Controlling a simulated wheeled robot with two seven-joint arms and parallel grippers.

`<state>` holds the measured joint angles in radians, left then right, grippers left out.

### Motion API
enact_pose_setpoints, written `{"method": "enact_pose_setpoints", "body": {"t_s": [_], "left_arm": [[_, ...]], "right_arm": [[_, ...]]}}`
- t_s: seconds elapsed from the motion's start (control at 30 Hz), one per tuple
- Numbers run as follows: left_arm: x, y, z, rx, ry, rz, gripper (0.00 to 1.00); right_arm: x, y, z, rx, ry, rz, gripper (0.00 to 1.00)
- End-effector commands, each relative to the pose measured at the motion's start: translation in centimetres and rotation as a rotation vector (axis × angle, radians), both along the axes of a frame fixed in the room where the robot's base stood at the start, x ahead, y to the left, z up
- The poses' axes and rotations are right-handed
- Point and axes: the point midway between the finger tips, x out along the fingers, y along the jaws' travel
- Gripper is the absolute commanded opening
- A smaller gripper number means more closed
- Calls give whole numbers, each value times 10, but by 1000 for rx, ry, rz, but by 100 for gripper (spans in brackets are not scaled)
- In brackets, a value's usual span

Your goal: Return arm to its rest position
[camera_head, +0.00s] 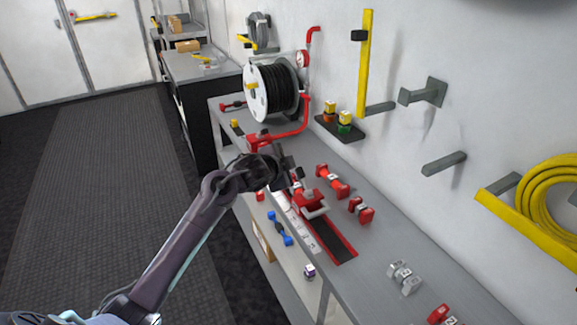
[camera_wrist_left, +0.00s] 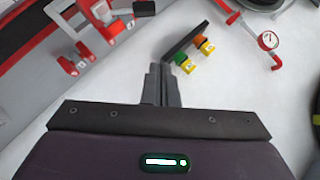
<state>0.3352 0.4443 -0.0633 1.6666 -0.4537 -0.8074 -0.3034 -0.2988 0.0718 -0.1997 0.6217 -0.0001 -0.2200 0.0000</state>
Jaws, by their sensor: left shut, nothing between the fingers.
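My left arm reaches in from the lower left of the head view. Its gripper (camera_head: 292,172) is over the grey workbench (camera_head: 383,235), near a red fitting with a pale handle (camera_head: 310,203). In the left wrist view the two dark fingers of my left gripper (camera_wrist_left: 162,84) are together, with nothing between them. I cannot tell from the head view how high the gripper is above the bench. My right gripper is in neither view.
A black hose reel (camera_head: 273,91) and red pipe (camera_head: 304,107) stand behind the gripper. A dark shelf (camera_head: 345,128) holds small yellow-topped items. Red couplings (camera_head: 332,181) lie on the bench to the right. Brackets and a yellow hose (camera_head: 548,195) hang on the wall. Floor at left is clear.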

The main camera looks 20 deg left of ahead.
Motion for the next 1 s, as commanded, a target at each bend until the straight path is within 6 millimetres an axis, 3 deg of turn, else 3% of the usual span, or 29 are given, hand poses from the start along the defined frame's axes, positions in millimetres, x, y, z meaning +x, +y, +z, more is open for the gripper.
{"method": "enact_pose_setpoints", "body": {"t_s": [0.43, 0.57, 0.67, 0.77, 0.87, 1.0], "left_arm": [[0, 0, 0, 0, 1, 0, 0], [-1, 0, -20, -20, 25, 7, 0], [-7, -1, -67, -72, 83, 31, 0], [-22, -2, -137, -145, 167, 73, 0], [-46, -4, -211, -219, 253, 127, 0], [-94, -8, -308, -301, 373, 210, 0]], "right_arm": [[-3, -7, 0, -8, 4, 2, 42], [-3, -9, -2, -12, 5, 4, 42], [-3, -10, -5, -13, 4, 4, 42], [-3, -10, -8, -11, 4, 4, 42], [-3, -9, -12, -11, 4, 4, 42], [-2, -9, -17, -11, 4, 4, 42]]}}
